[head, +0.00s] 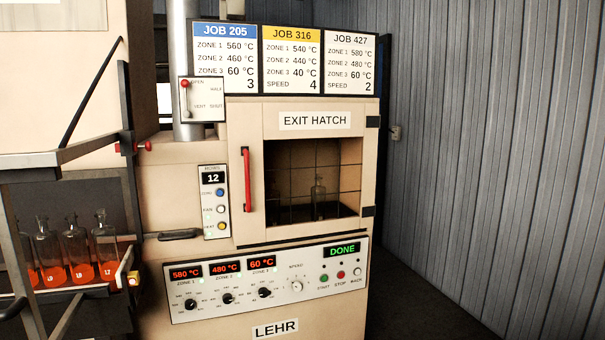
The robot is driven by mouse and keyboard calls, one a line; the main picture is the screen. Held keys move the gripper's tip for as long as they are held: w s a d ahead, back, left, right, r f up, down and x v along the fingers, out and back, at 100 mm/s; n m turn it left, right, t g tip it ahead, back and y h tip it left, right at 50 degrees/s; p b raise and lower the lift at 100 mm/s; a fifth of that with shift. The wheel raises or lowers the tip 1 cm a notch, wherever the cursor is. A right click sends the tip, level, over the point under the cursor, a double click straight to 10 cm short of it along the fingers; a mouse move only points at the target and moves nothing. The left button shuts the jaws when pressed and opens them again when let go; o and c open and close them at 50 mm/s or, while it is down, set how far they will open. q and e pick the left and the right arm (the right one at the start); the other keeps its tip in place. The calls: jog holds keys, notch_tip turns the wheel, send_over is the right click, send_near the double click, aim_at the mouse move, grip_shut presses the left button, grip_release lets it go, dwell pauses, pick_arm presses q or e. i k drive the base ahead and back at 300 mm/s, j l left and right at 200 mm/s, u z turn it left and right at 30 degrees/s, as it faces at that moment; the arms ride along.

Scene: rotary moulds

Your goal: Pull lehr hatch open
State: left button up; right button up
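The lehr (195,165) is a cream cabinet in the middle of the head view. Its exit hatch (250,125) appears shut, flush with the cabinet front. The hatch has a red vertical handle (247,180) on its left side and dark hinges (372,122) on its right. Through its window, a clear bottle (318,198) shows inside behind thin crossing lines. Neither of my grippers is in view, and nothing touches the handle.
A control panel (225,312) reading DONE is below the hatch. A lever box (201,100) and a switch panel (214,228) are left of it. A rack (98,292) with several bottles stands at left. Open floor (420,290) lies right, before a corrugated wall (490,150).

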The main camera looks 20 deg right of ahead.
aim_at(248, 124)
jog(key=i+l+u, duration=0.1)
jog(key=i+l, duration=0.2)
jog(key=i+l+u, duration=0.1)
jog(key=i+l, duration=0.2)
jog(key=l, duration=0.2)
jog(key=i+l+u, duration=0.15)
jog(key=l, duration=0.25)
jog(key=i, duration=0.1)
